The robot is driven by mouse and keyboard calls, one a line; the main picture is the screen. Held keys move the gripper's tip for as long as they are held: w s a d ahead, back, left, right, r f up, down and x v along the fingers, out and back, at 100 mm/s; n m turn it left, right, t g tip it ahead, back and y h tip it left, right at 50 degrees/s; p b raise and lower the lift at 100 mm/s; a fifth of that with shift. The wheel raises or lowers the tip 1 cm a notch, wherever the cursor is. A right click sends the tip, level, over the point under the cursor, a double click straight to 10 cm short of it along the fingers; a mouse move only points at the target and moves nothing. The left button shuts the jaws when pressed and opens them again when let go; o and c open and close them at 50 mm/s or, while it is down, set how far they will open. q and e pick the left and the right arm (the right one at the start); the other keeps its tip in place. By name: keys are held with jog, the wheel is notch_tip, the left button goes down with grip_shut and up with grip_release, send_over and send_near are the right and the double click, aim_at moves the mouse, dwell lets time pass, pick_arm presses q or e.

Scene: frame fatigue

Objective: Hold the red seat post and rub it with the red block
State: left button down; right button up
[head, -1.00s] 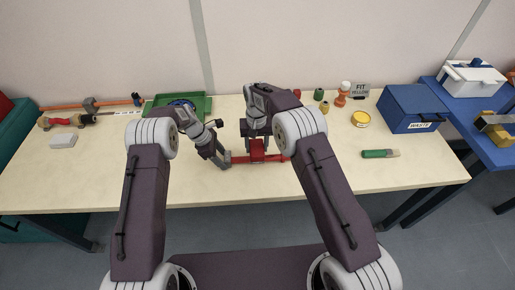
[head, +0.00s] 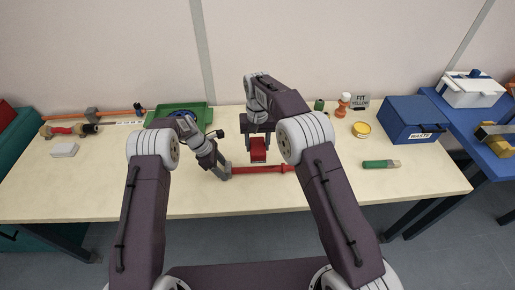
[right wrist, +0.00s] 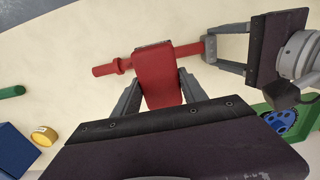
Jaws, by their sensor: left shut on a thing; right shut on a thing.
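The red seat post (head: 274,170) lies level across the front middle of the table. My left gripper (head: 228,173) is shut on its left end. My right gripper (head: 258,140) is shut on the red block (head: 258,155), just behind and above the post in the head view. In the right wrist view the block (right wrist: 158,78) hides the middle of the post (right wrist: 112,69), with the left gripper (right wrist: 210,48) on the post's end. That view does not settle whether block and post touch; in the head view a small gap shows.
A green tray (head: 178,110) with a blue part stands behind my left arm. A green-handled brush (head: 380,164), a yellow tin (head: 361,130) and a blue waste box (head: 412,118) are to the right. A white block (head: 64,150) lies at the left. The table front is clear.

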jog(key=shift+r, duration=0.3)
pick_arm(q)
jog(key=shift+c, duration=2.2)
grip_release()
jog(key=v, duration=1.2)
